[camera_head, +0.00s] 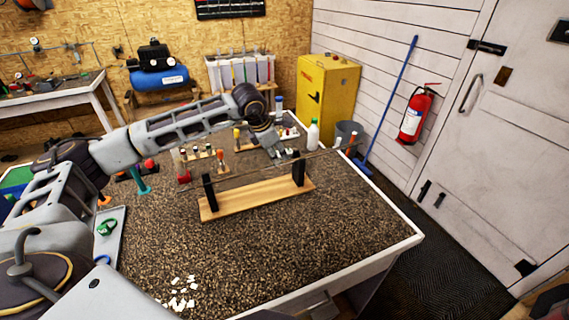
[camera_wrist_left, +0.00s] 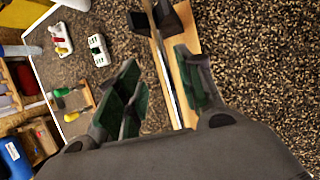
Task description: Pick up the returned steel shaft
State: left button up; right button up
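The steel shaft (camera_head: 240,178) is a thin rod resting across the two black uprights of a wooden stand (camera_head: 258,198) on the bench. It also shows in the left wrist view (camera_wrist_left: 167,62), running between the finger tips as seen from there. My left gripper (camera_head: 279,153) is just above the shaft near the stand's right upright. Its two fingers (camera_wrist_left: 158,88) are apart with nothing gripped. I cannot tell the exact height of the fingers over the shaft. My right gripper is not in view.
Behind the stand are a white bottle (camera_head: 313,134) and small racks of coloured items. A grey tray (camera_head: 108,238) with a green roll lies at the left. White scraps (camera_head: 180,294) lie at the front. The bench's right front is clear.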

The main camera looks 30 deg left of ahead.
aim_at(281, 164)
pick_arm(q)
jog(key=shift+p+x, duration=0.9)
jog(key=shift+x, duration=1.7)
jog(key=shift+s+d, duration=0.1)
jog(key=shift+s, duration=0.05)
jog(key=shift+c, duration=0.4)
grip_shut()
